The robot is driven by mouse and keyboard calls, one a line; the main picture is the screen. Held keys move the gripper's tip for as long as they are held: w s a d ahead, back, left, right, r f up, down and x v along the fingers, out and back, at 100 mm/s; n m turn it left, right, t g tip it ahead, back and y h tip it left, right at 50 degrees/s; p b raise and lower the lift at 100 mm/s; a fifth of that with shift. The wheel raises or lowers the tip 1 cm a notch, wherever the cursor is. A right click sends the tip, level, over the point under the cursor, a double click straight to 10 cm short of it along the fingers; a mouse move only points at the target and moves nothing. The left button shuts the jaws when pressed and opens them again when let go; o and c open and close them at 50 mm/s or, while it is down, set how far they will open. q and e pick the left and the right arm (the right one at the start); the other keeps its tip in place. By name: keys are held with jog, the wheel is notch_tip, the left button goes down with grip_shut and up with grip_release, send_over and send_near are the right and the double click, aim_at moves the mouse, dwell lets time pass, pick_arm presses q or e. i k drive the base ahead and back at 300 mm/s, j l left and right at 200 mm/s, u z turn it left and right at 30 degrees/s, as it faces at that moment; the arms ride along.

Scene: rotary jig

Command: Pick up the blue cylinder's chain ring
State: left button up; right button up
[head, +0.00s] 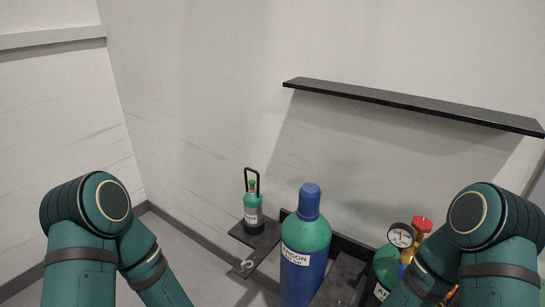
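The blue cylinder (303,262) stands upright in the lower middle of the head view, with a green shoulder, a blue cap and a white ARGON label. A small pale ring-like piece (244,266) shows at the front edge of the dark platform left of the cylinder. It may be the chain ring, but it is too small to be sure. No chain can be made out. Both my arms reach down past the bottom of the view, at the left and right. Neither gripper is in view.
A small green bottle (253,208) with a black handle stands on the dark platform (243,236). A green cylinder (384,271) with a gauge (401,235) and red knob is at the right, partly hidden by my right arm. A black shelf (410,101) is on the wall.

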aim_at(244, 265)
jog(key=i+j+z, duration=0.75)
jog(key=z, duration=0.15)
